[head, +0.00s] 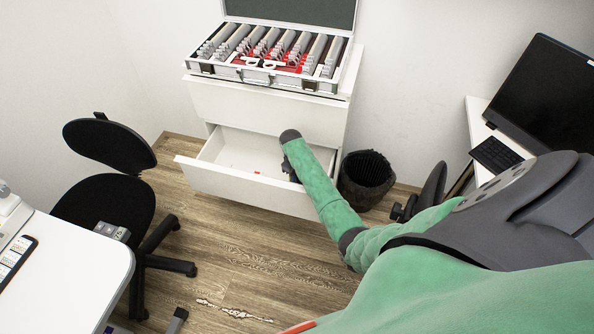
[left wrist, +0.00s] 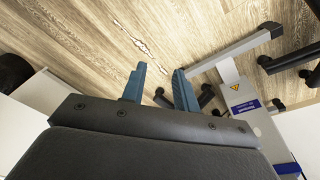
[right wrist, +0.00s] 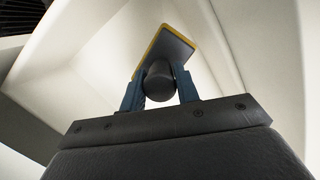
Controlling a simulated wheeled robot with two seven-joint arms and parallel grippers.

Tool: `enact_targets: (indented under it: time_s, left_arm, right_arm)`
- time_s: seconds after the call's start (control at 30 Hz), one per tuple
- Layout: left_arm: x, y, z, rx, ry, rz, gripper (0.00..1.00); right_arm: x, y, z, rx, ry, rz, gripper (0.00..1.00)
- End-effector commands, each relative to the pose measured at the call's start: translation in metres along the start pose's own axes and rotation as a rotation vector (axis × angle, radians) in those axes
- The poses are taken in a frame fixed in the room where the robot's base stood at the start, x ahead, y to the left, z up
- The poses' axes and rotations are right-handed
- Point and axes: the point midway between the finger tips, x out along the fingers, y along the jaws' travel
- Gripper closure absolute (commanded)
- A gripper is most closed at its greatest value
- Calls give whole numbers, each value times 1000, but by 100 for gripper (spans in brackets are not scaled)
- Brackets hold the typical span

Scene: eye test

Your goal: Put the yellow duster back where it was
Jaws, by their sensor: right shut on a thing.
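The yellow duster (right wrist: 178,42) shows in the right wrist view as a flat slab with a yellow edge, a grey face and a dark rounded handle. My right gripper (right wrist: 158,88) is shut on that handle. Pale drawer walls surround the duster; I cannot tell if it touches the bottom. In the head view my right arm reaches into the open white drawer (head: 240,183), and its gripper (head: 290,172) is mostly hidden by the arm. My left gripper (left wrist: 160,85) is open and empty above the wooden floor.
An open trial lens case (head: 265,75) stands on the white cabinet (head: 260,110) above the drawer. A black bin (head: 366,180) stands right of it, a black chair (head: 110,195) left. A white table (head: 75,270) is at left, a monitor (head: 545,95) at right.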

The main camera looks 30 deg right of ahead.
Motion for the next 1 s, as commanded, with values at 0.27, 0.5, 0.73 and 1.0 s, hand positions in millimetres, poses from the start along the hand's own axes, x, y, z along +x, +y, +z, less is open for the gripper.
enact_targets:
  time_s: [0.27,0.5,0.73,1.0]
  left_arm:
    - [9,-1,3,0,2,-1,70]
    - [12,-1,4,-1,1,-1,70]
    - [15,-2,7,-1,-7,-2,70]
    - [15,-2,5,0,-3,-2,70]
  right_arm:
    - [37,0,-6,0,0,0,94]
    - [60,0,-9,1,0,-2,94]
    - [76,0,-12,0,1,0,94]
    - [77,0,-12,0,1,0,94]
